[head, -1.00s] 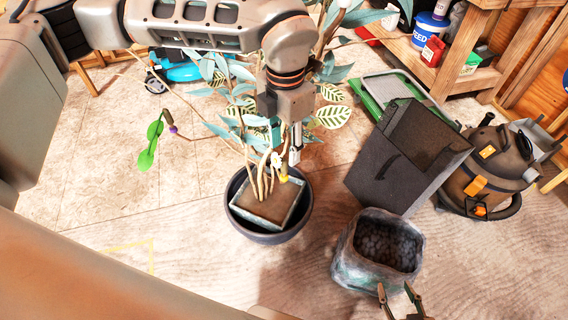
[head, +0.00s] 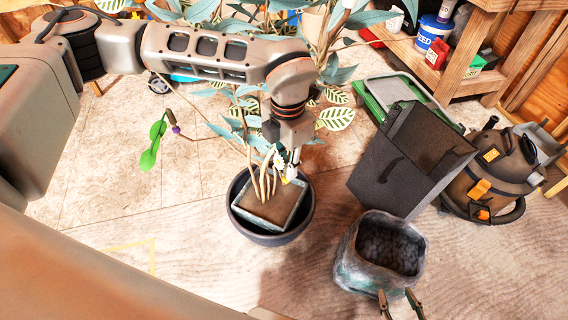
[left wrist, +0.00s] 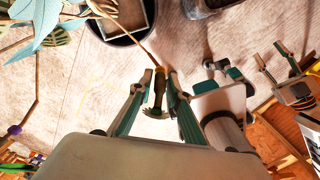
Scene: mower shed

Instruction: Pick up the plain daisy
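A small daisy-like flower with white petals (head: 278,161) and a yellow part hangs over the dark round pot (head: 238,222). In the left wrist view the flower (left wrist: 157,100) shows a yellow-orange collar, a dark green body and a pale rim, on a thin brown stem. My left gripper (head: 294,172) points down over the pot; in the left wrist view its fingers (left wrist: 160,78) stand on either side of the flower, with narrow gaps visible. My right gripper (head: 399,300) is open and empty at the bottom edge, and also shows in the left wrist view (left wrist: 270,56).
A stem with a purple collar (head: 176,130) and green leaves (head: 149,155) sticks out left. Large leafy foliage (head: 340,74) stands behind my left arm. A grey bag (head: 354,262), dark bin (head: 390,182) and shop vacuum (head: 505,170) stand right. Floor left of the pot is clear.

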